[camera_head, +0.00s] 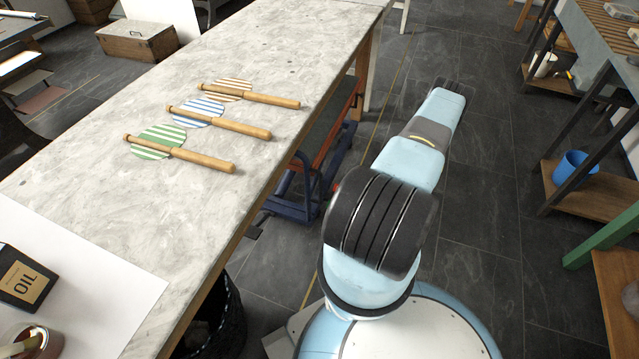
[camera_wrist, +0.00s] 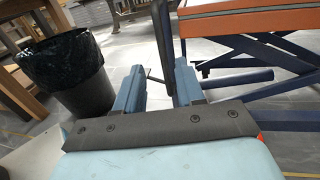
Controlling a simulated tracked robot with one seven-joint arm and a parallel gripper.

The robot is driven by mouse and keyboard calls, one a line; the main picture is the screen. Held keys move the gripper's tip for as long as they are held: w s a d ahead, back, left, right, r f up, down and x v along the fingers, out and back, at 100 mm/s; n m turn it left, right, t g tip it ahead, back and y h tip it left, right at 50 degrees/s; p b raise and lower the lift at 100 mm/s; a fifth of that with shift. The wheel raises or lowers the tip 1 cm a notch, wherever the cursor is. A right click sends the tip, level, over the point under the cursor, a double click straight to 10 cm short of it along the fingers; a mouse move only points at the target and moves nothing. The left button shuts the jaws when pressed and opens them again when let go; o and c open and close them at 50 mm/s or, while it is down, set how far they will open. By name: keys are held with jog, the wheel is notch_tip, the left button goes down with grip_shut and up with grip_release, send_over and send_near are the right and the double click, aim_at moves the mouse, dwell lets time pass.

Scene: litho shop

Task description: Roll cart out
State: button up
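The cart shows in the head view as a low blue frame (camera_head: 300,196) with a red edge (camera_head: 337,128), partly hidden under the marble-topped table. In the wrist view its orange top edge (camera_wrist: 236,22) and dark blue crossed legs (camera_wrist: 272,55) fill the upper right. My gripper (camera_wrist: 158,72) shows in the wrist view with its two blue-grey fingers apart. A dark upright bar (camera_wrist: 162,38) shows between and beyond the fingers, near the right one; I cannot tell whether they touch or whether it belongs to the cart. My gripper is not visible in the head view.
A black bin (camera_wrist: 75,72) stands left of my gripper. The tiled floor (camera_head: 480,200) is open right of my arm. Shelving with a blue bucket (camera_head: 575,170) stands at the right.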

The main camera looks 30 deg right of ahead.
jog(key=x, duration=1.3)
jog(key=shift+w+a, duration=0.2)
jog(key=shift+w, duration=0.05)
jog(key=shift+f, duration=0.1)
jog(key=shift+c, duration=0.2)
grip_shut()
